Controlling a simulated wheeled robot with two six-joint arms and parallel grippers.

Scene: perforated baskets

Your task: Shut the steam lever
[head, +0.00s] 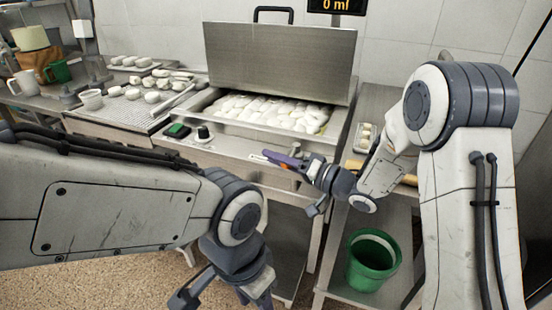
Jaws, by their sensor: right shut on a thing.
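The steam lever (281,157) appears as a purple handle on the right of the front panel of a steel steam cabinet. My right gripper (298,164) reaches in from the right and is shut on this handle; its fingers partly hide it, and the lever's pivot is hard to make out. A small orange part shows beside the fingers. My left gripper (222,296) hangs low at the bottom of the view, away from the cabinet, with its fingers apart and empty; it is partly cut off by the frame.
The cabinet's steel lid (280,58) stands raised over white dough pieces (265,110). A green switch (177,130) and black knob (203,133) sit left on the panel. A perforated tray (125,105) holds dough. A green bucket (372,262) stands on the low shelf right.

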